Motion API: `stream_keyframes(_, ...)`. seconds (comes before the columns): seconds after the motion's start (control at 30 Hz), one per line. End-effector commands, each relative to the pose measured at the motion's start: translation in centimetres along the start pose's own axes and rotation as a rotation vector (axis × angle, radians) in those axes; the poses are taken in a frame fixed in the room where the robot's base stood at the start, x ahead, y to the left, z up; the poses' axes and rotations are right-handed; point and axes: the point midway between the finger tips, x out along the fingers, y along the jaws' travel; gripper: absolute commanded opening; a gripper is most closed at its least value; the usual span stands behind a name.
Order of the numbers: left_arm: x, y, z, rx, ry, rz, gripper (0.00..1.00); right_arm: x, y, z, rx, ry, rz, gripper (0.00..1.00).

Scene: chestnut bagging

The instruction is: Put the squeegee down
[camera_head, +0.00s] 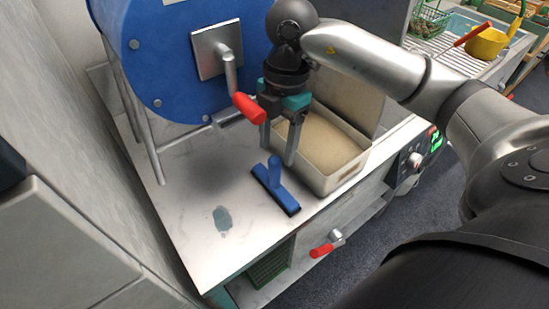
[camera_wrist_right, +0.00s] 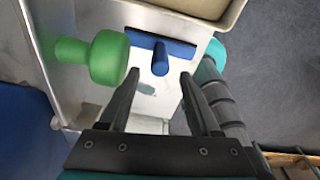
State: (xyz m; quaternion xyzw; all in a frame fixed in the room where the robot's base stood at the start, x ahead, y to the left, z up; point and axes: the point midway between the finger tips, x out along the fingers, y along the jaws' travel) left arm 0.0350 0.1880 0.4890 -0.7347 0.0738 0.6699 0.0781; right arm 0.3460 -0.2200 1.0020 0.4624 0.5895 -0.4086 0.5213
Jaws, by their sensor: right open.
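The blue squeegee (camera_head: 276,190) rests on the pale counter (camera_head: 190,249), beside the beige bin, with its handle pointing up. It also shows in the right wrist view (camera_wrist_right: 178,47), just beyond the fingertips. My right gripper (camera_head: 278,155) is open above it, its two fingers pointing down. The squeegee's handle lies close to the gap between the fingertips, and nothing is held. In the right wrist view the open fingers (camera_wrist_right: 160,76) stand apart. My left gripper is not in view.
A blue drum (camera_head: 165,50) with a red-handled crank (camera_head: 249,108) stands at the back left. The beige bin (camera_head: 345,183) is close to the gripper's right. A grey-blue patch (camera_head: 223,218) marks the counter. A red-handled lever (camera_head: 322,250) sticks out from the front. The counter's front left is clear.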

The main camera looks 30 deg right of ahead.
Motion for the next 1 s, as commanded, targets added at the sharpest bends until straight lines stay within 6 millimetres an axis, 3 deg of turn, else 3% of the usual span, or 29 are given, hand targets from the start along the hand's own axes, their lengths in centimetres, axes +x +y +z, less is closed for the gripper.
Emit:
stream_keyframes(0.1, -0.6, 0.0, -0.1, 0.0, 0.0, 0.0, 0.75, -2.3, 0.1, 0.0, 0.0, -0.001, 0.003, 0.64)
stream_keyframes(0.23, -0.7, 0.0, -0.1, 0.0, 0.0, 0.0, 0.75, -3.5, 0.0, 0.0, 0.0, 0.0, 0.002, 0.64)
stream_keyframes(0.87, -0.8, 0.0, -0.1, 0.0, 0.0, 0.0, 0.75, -3.9, 0.0, 0.0, 0.0, 0.001, -0.001, 0.64)
stream_keyframes(1.0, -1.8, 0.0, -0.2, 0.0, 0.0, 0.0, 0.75, -5.0, 0.0, -0.1, 0.0, 0.001, -0.001, 0.64)
